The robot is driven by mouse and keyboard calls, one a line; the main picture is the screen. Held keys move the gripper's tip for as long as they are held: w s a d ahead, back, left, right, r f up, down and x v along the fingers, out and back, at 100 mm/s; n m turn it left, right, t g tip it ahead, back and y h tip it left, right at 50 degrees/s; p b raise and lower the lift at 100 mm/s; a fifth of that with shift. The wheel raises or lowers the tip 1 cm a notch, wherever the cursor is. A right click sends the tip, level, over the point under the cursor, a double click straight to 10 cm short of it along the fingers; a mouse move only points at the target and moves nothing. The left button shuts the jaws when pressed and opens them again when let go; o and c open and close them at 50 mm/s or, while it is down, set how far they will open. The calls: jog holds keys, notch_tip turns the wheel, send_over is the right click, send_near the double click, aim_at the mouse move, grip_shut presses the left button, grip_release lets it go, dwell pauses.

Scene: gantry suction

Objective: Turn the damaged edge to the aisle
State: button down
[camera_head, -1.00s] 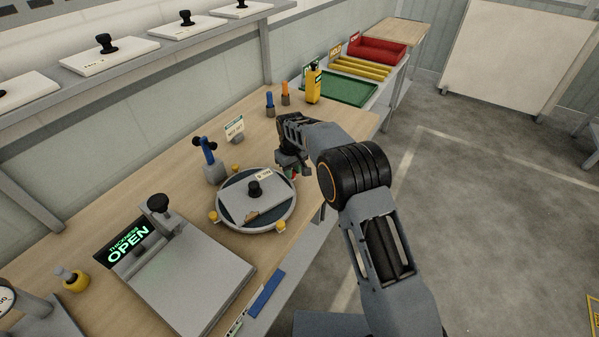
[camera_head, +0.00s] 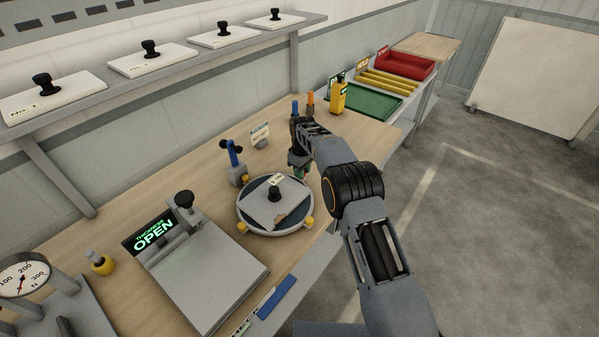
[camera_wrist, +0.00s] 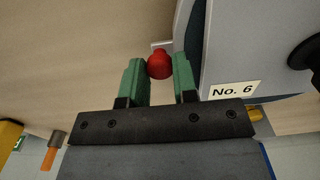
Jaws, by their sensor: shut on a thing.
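A round turntable (camera_head: 245,216) with a pale rim and dark top stands on the bench. A grey square plate (camera_head: 255,207) with a black knob lies on it, and its damaged edge (camera_head: 281,218) shows as a brown chipped patch facing the front, slightly right. The plate shows in the wrist view (camera_wrist: 250,45) with its "No. 6" label. My gripper (camera_head: 300,173) is at the turntable's far right rim. In the wrist view its green fingers (camera_wrist: 158,72) are shut on a red knob (camera_wrist: 159,64) at the rim. The fingertips are partly hidden in the head view.
A thickness gauge (camera_head: 222,285) reading OPEN stands front left. A blue clamp-like stand (camera_head: 236,160) is close behind the turntable. A yellow bottle (camera_head: 338,97) and a green tray (camera_head: 370,97) lie beyond my gripper. The aisle floor (camera_head: 480,220) at right is clear.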

jog(key=shift+a, duration=0.15)
dwell(0.3)
jog(key=c, duration=0.9)
grip_release()
notch_tip(320, 180, up, 14)
jog(key=shift+f, duration=0.1)
